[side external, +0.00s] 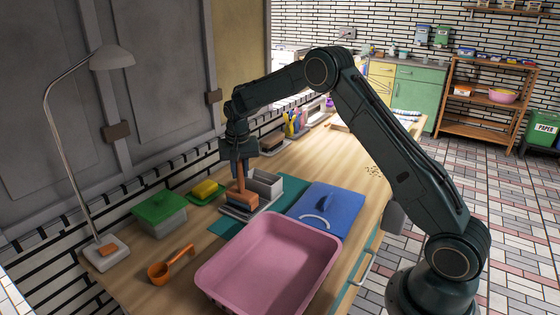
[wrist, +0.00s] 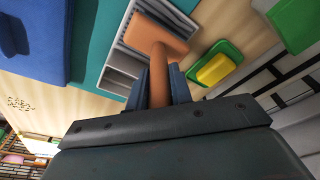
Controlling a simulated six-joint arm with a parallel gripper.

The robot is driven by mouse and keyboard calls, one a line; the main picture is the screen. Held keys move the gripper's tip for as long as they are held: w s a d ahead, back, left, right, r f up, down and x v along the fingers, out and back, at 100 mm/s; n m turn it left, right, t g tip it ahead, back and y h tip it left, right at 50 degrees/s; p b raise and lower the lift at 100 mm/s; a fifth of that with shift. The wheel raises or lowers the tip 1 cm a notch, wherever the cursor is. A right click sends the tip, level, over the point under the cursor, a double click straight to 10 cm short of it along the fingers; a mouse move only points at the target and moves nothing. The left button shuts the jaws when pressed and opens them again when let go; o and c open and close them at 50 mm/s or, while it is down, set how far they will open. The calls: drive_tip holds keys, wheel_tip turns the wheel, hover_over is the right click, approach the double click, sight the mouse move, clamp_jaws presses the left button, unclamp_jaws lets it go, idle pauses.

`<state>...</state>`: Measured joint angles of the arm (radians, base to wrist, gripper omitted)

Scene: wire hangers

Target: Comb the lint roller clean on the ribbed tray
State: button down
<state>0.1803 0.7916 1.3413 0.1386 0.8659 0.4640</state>
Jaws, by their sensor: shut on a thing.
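The lint roller (side external: 242,198) has an orange-brown handle and a wide block-like head. My gripper (side external: 240,172) is shut on its handle and holds it roughly upright, head down. The grey ribbed tray (side external: 236,215) lies below, and the head is over its near left part, touching or just above it; I cannot tell which. In the wrist view the roller's head (wrist: 156,36) covers part of the tray (wrist: 118,72), with ribs showing beside it. My gripper (wrist: 158,94) closes around the handle there. The underside of the head is hidden.
A pink basin (side external: 272,262) stands in front, and a blue board with a handle (side external: 318,203) lies right. A teal mat (side external: 225,227) is under the tray. A yellow sponge on a green dish (side external: 205,189), green-lidded box (side external: 160,207), orange scoop (side external: 168,269) and lamp (side external: 108,250) stand left.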

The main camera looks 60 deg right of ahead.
drive_tip(key=shift+s+d, duration=0.1)
drive_tip(key=shift+d+r, duration=0.1)
drive_tip(key=shift+d, duration=1.3)
drive_tip(key=shift+a, duration=3.05)
drive_tip(key=shift+r, duration=0.1)
